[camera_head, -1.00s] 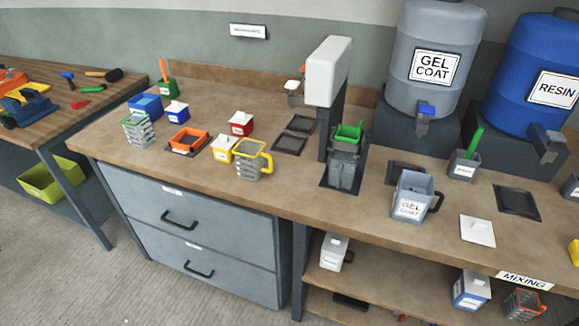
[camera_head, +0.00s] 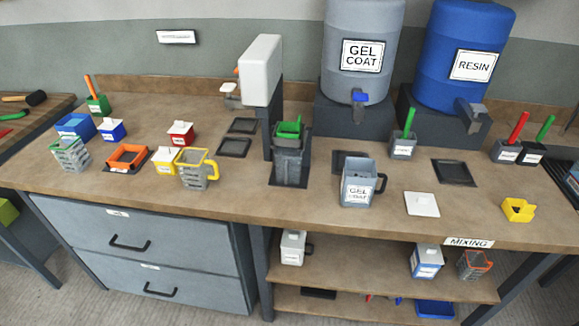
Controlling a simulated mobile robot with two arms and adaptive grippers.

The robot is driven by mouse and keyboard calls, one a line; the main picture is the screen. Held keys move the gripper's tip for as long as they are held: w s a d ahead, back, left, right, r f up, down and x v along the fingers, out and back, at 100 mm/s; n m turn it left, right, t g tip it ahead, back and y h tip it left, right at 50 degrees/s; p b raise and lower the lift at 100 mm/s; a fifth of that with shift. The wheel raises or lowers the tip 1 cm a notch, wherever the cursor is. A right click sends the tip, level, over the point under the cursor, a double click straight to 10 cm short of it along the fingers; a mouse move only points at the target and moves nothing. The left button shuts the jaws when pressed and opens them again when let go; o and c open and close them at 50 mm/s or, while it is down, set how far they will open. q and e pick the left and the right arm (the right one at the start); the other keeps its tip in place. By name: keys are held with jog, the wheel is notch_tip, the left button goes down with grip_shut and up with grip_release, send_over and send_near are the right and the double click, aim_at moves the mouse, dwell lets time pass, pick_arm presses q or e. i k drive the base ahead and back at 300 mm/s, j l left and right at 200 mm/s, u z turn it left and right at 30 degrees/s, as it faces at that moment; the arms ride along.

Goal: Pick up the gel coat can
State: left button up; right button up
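The gel coat can (camera_head: 360,184) is a grey, open-topped square container with a dark handle on its right side and a white "GEL COAT" label on its front. It stands upright on the bench, right of the middle, partly in front of a dark square pad (camera_head: 352,162). A large grey drum (camera_head: 361,90), also labelled "GEL COAT", stands behind it on a dark block. Neither of my grippers shows in the head view.
A white square lid (camera_head: 421,204) lies right of the can. A dark mixer stand with a white head (camera_head: 262,70) and a grey container (camera_head: 291,160) stands to its left. The blue resin drum (camera_head: 462,55) is behind right. The bench front (camera_head: 330,212) is clear.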

aim_at(360, 175)
jog(key=l+u, duration=0.15)
jog(key=l, duration=0.65)
jog(key=l+u, duration=0.15)
jog(key=l, duration=0.6)
jog(key=k, duration=0.05)
